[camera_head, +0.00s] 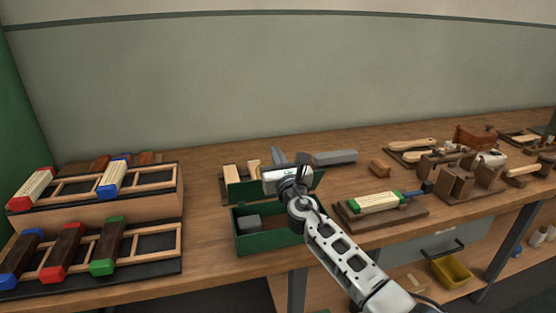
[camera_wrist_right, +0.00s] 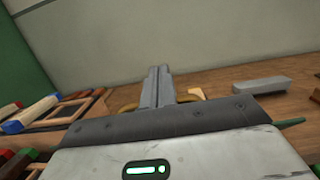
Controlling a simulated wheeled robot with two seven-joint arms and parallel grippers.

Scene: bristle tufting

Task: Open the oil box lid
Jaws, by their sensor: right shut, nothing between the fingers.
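A green box (camera_head: 270,241) stands near the front edge of the bench in the camera_head view. Its front part is open at the top, and a grey block (camera_head: 249,221) lies inside. A green panel (camera_head: 242,193) stands upright along its back edge and looks like the raised lid; my right arm hides part of it. My right gripper (camera_head: 278,158) is over the panel, its fingers shut and empty, pointing toward the wall. The shut fingers also show in the right wrist view (camera_wrist_right: 157,72). I cannot tell whether it touches the panel. My left gripper is not in view.
Wooden racks with coloured-end blocks (camera_head: 110,178) stand at the left. A grey bar (camera_head: 334,157) lies behind the box to the right. Wooden tools crowd the far right.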

